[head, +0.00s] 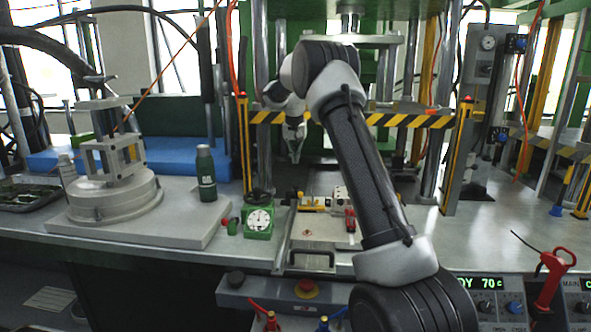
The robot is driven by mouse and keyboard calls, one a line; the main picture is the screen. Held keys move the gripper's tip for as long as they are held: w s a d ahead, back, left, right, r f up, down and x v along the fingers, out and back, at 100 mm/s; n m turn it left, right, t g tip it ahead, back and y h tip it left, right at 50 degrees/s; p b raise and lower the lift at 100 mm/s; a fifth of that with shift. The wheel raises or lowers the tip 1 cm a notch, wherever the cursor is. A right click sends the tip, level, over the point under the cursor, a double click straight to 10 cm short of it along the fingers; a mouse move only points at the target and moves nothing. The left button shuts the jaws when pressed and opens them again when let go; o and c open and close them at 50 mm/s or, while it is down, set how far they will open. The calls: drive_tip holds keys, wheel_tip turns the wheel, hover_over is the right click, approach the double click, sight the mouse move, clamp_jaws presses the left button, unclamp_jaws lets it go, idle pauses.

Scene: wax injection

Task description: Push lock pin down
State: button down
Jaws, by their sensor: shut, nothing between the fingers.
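My gripper (296,157) hangs fingers-down in the press bay, behind and above the fixture on the bench. It looks shut and holds nothing that I can see. The fixture plate (315,237) carries small yellow blocks (313,202) and a small red part (350,221) close beside my arm. The lock pin is too small for me to single out among these parts. My forearm covers some of the fixture's right side.
A green-framed dial gauge (258,221), a green bottle (206,174) and a round metal stand (113,190) are on the left bench. A striped guard bar (400,120) crosses the press. A red emergency button (307,287) sits in front.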

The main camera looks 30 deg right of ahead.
drive_tip(key=v, duration=0.4)
drive_tip(key=shift+r, duration=0.25)
